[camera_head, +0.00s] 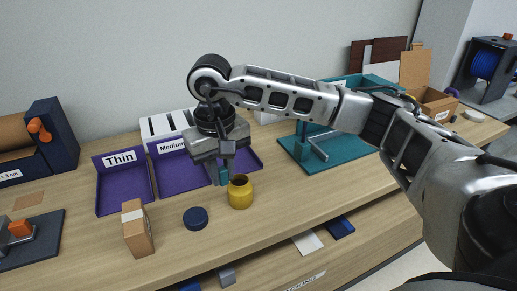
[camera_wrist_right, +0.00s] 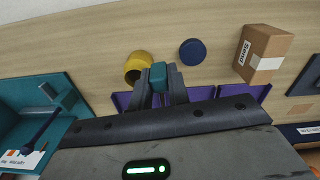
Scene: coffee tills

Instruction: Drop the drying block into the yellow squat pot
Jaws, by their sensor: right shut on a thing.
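My right gripper (camera_head: 222,172) is shut on a small teal drying block (camera_head: 224,176), held between the fingertips. In the head view the block is just left of and above the mouth of the yellow squat pot (camera_head: 240,193). The pot stands upright and open on the table. In the right wrist view the block (camera_wrist_right: 158,73) shows between the fingers, beside the yellow pot (camera_wrist_right: 138,66), overlapping its edge in the picture. Whether the block is over the opening I cannot tell. My left gripper is not in view.
A round dark blue lid or disc (camera_head: 196,218) lies left of the pot. A cardboard box (camera_head: 137,230) stands farther left. Purple trays (camera_head: 124,184) labelled Thin and Medium lie behind. A teal stand (camera_head: 305,150) is to the right. Bare wood lies in front of the pot.

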